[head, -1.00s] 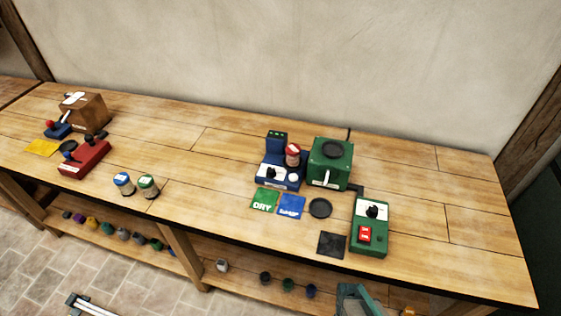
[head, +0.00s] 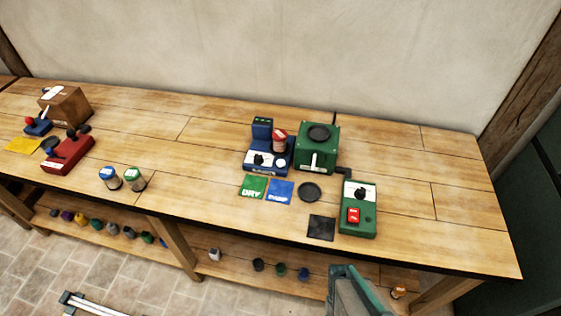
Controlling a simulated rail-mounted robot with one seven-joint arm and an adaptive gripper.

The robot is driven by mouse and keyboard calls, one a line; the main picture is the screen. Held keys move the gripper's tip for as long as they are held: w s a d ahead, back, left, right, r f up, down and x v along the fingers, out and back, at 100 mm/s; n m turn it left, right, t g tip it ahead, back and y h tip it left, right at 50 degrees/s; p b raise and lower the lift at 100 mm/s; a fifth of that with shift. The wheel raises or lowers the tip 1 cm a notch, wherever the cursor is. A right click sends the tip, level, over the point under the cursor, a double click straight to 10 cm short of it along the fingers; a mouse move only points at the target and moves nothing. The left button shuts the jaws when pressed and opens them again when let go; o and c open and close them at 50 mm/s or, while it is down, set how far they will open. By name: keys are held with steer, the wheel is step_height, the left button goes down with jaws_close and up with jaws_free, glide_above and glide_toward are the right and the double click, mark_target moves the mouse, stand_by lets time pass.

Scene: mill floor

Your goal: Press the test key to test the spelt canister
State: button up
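A blue tester (head: 262,132) stands on the bench right of centre. A canister with a red lid (head: 279,141) stands upright on it; I cannot read which grain its label names. The tester's front has a black knob (head: 259,159) and a round white button (head: 281,163), which looks like the test key. Two more canisters, one with a blue lid (head: 109,178) and one with a green lid (head: 135,179), stand together to the left. My gripper is out of view; only a teal and grey part of my arm shows at the bottom edge.
Green DRY (head: 254,187) and blue DAMP (head: 280,191) mats lie before the tester. A green mill (head: 318,146) and a green switch box (head: 359,208) stand to its right. A red device (head: 68,153) and brown box (head: 68,106) are far left. The bench between is clear.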

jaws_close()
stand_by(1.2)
